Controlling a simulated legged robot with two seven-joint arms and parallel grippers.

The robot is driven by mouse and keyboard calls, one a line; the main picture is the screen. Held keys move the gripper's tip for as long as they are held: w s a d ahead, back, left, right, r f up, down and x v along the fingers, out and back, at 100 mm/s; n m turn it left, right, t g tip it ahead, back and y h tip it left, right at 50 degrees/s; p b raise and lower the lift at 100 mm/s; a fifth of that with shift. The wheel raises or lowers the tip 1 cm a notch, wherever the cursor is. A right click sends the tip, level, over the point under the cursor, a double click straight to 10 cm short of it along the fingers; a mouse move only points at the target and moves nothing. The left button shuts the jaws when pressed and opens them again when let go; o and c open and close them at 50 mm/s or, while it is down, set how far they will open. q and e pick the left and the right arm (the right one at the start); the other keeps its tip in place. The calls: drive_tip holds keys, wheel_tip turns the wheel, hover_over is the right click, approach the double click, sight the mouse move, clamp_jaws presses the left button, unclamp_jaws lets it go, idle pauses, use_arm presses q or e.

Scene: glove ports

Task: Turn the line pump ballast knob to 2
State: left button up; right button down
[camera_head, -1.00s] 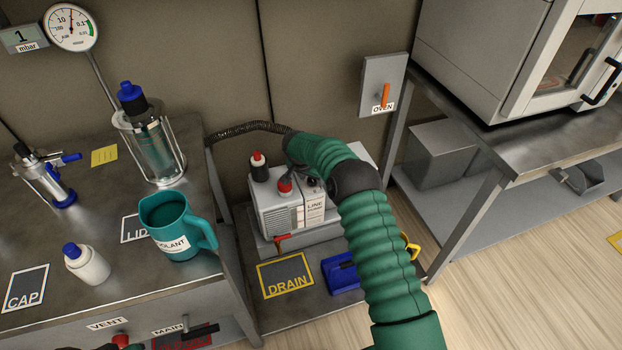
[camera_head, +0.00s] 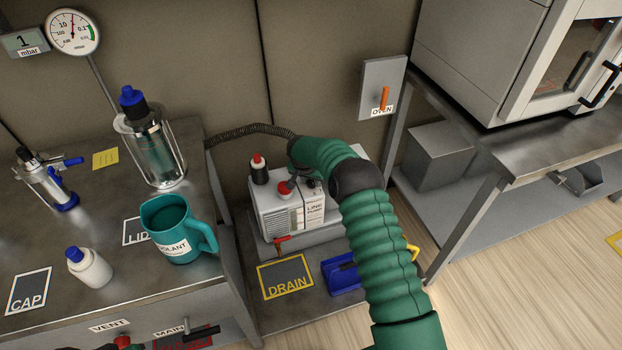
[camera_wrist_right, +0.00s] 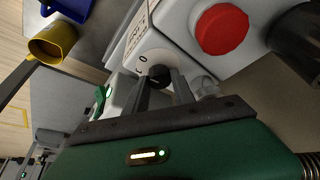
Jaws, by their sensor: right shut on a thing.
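The line pump (camera_head: 288,214) is a pale box with a "LINE PUMP" label on the low shelf in the head view. Its top carries a red cap (camera_head: 286,188), which shows large in the right wrist view (camera_wrist_right: 222,28). The dark ballast knob (camera_wrist_right: 157,72) sits on a white round dial (camera_wrist_right: 148,63) with a "0" beside it; other marks are hidden. My right gripper (camera_wrist_right: 165,78) is shut on this knob, one finger on each side. In the head view my green right arm covers the pump's right part, and the right gripper (camera_head: 306,184) is small and partly hidden.
A ribbed hose (camera_head: 245,129) runs behind the pump. A blue tray (camera_head: 341,275) and the DRAIN mark (camera_head: 286,279) lie in front. The bench with a teal jug (camera_head: 173,230) is at left.

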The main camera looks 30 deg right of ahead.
drive_tip(key=n+p, duration=0.1)
drive_tip(key=n, duration=0.1)
drive_tip(key=n+t+y+p, duration=0.1)
drive_tip(key=n+p, duration=0.1)
drive_tip(key=shift+s+d+r, duration=0.1)
drive_tip(key=shift+d+r, duration=0.05)
drive_tip(key=shift+r, duration=0.05)
drive_tip(key=shift+n+t+y+p, duration=0.3)
drive_tip(key=shift+n+y+p, duration=0.15)
drive_tip(key=shift+n, duration=0.55)
drive_tip(key=shift+d+f+n+y, duration=0.15)
drive_tip(key=shift+n+y, duration=0.2)
drive_tip(key=shift+n, duration=0.55)
drive_tip(key=shift+f+n+y, duration=0.1)
drive_tip(key=shift+n+y, duration=0.2)
drive_tip(key=shift+n, duration=0.6)
drive_tip(key=shift+f+n+y+b, duration=0.1)
drive_tip(key=shift+n+y+b, duration=0.35)
drive_tip(key=shift+n, duration=0.45)
drive_tip(key=n+y+b, duration=0.1)
drive_tip(key=n+b, duration=0.2)
drive_tip(key=shift+d+n, duration=0.1)
drive_tip(key=shift+n, duration=0.3)
drive_tip(key=shift+n+y+b, duration=0.25)
drive_tip(key=shift+n+b, duration=0.3)
drive_tip(key=shift+n, duration=0.15)
drive_tip(key=shift+r, duration=0.2)
drive_tip(key=shift+d, duration=0.1)
